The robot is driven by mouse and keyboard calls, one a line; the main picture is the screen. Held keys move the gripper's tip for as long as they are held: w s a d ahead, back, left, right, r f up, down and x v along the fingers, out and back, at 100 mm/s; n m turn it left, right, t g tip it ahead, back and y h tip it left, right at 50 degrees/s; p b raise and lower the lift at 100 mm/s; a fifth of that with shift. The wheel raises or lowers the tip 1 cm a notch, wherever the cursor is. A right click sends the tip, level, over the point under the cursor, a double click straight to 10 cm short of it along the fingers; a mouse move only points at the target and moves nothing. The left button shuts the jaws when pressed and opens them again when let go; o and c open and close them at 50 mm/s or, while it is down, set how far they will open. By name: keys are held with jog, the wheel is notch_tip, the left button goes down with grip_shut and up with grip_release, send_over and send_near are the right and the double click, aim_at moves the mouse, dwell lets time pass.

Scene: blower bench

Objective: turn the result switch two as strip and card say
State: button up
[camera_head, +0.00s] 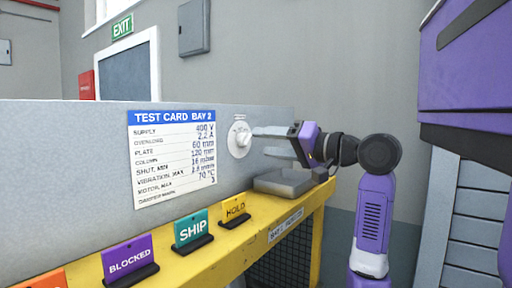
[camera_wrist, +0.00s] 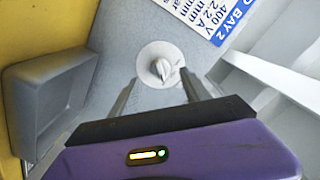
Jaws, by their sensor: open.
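The result switch is a white round knob with a raised grip bar (camera_head: 239,138) on the grey upright panel; it also shows in the wrist view (camera_wrist: 160,66). Its marks are too small to read. My gripper (camera_head: 262,142) is open in front of the knob. In the wrist view its fingers (camera_wrist: 158,78) stand on either side of the knob's lower part; I cannot tell whether they touch it. The white test card with a blue "TEST CARD BAY 2" header (camera_head: 172,160) is left of the switch; its upper lines include 400 V and 2.2 A. I cannot identify a strip.
A grey open tray (camera_head: 284,184) sits below my gripper on the yellow bench (camera_head: 215,262); it is at left in the wrist view (camera_wrist: 48,100). HOLD (camera_head: 234,208), SHIP (camera_head: 191,229) and BLOCKED (camera_head: 128,261) signs stand along the bench.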

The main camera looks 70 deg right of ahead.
jog(key=shift+v, duration=1.25)
